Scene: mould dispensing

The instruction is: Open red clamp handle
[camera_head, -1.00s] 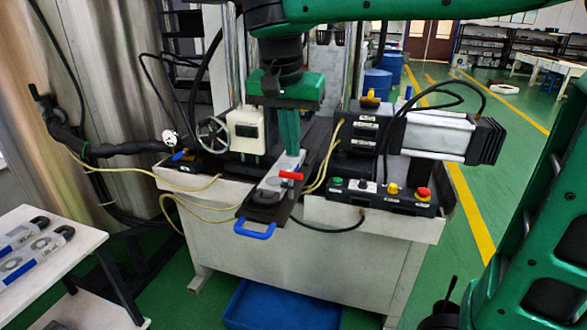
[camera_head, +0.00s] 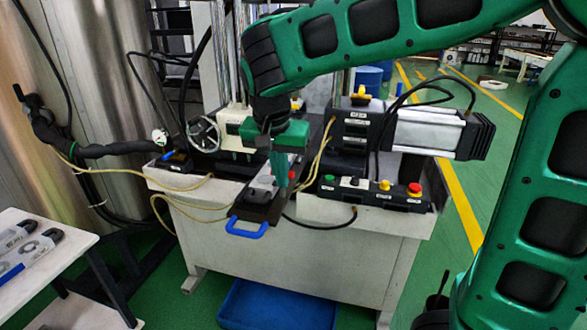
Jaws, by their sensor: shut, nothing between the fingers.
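The red clamp handle (camera_head: 291,175) sits on the dark mould plate with the blue pull handle (camera_head: 247,227), at the front of the white machine. Only a small red part of it shows, because my gripper covers the rest. My gripper (camera_head: 283,184) points down with its green fingers shut, in front of and close beside the red handle. I cannot tell whether the fingers touch it. The grey mould (camera_head: 259,181) lies on the plate to the left of the fingers and is partly hidden.
A control box with a red button (camera_head: 414,188) stands at the right, below a grey motor (camera_head: 428,131). A handwheel (camera_head: 203,134) is at the left. Yellow hoses run along both sides. A white table (camera_head: 60,285) is at lower left, and a blue bin (camera_head: 275,305) is on the floor.

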